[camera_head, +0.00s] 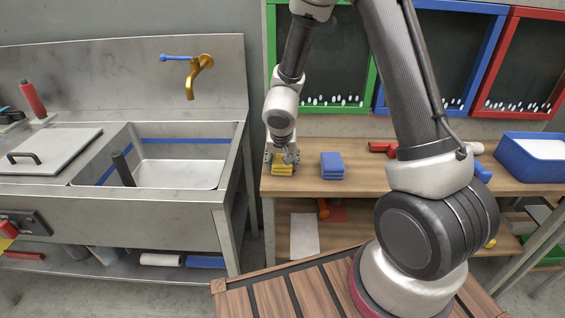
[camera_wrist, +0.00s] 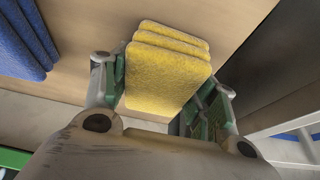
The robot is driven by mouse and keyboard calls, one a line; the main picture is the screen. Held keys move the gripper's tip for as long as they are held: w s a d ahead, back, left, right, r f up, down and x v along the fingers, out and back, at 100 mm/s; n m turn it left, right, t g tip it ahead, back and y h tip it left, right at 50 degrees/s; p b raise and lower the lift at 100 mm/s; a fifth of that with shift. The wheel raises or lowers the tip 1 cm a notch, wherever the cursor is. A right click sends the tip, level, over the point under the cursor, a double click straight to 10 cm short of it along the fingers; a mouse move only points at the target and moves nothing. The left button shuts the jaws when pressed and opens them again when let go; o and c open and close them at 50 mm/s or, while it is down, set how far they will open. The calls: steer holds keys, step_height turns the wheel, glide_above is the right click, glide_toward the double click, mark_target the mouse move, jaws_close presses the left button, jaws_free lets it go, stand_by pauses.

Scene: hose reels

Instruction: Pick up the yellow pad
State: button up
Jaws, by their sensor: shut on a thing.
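A small stack of yellow pads (camera_wrist: 165,78) lies on the wooden bench and fills the middle of the wrist view. In the head view the yellow pads (camera_head: 282,170) sit at the left end of the bench, partly hidden by my gripper (camera_head: 282,158). My gripper points down over them, and in the wrist view its green-padded fingers (camera_wrist: 160,98) stand on either side of the stack. It is shut on a yellow pad; how many of the layers it grips I cannot tell.
A stack of blue pads (camera_head: 332,165) lies on the bench (camera_head: 365,180) just to the right. A steel sink (camera_head: 180,175) stands to the left, past a gap. Red and blue tools (camera_head: 383,148) and a blue bin (camera_head: 530,155) are farther right.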

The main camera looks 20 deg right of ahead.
step_height(320, 180, up, 10)
stand_by(0.5)
